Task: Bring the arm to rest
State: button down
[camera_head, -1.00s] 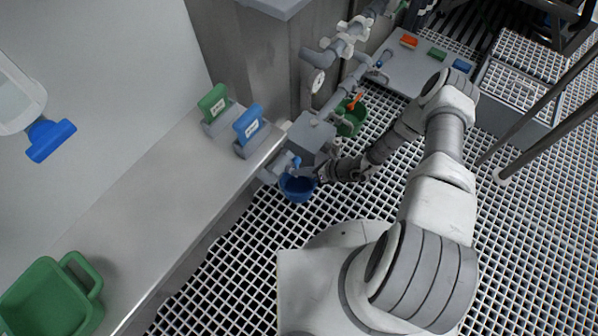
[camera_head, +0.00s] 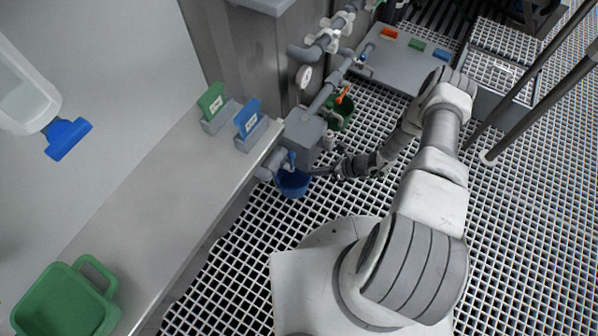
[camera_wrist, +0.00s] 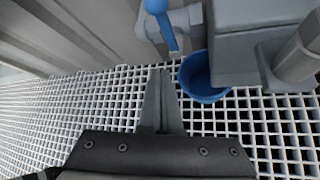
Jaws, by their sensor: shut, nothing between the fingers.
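My gripper (camera_head: 318,172) reaches over the grating at the middle of the head view, just right of a blue bucket (camera_head: 292,183). In the wrist view my gripper (camera_wrist: 160,75) points forward with its fingers together and nothing between them. The bucket (camera_wrist: 203,82) shows just right of the fingertips, apart from them in the picture. My arm is stretched out and bent at the elbow.
A grey box with pipes (camera_head: 303,135) stands beside the bucket. A blue-handled valve (camera_wrist: 160,22) is above the fingertips. A green bucket (camera_head: 341,112) stands behind. A bench (camera_head: 150,215) runs along the left. Dark rails (camera_head: 535,105) cross at right. Open grating lies between.

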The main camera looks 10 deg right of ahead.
jog(key=shift+d, duration=0.8)
jog(key=w+r+n+g+h, duration=0.2)
jog(key=r+n, duration=0.5)
jog(key=r, duration=1.1)
jog(key=w+r+n+g+h, duration=0.1)
jog(key=w+r+n+h, duration=0.15)
jog(key=r+n, duration=1)
jog(key=s+r+n+t+h, duration=0.1)
jog(key=s+r, duration=0.3)
jog(key=r, duration=0.6)
jog(key=s+r+n+h, duration=0.15)
jog(key=s+r, duration=0.25)
jog(key=r, duration=0.7)
jog(key=s+d+r+n+t+h, duration=0.1)
jog(key=s+r+n+t+h, duration=0.45)
jog(key=s, duration=0.85)
notch_tip(320, 180, up, 25)
jog(key=g+y+p, duration=0.1)
jog(key=y+p, duration=0.1)
jog(key=p, duration=2)
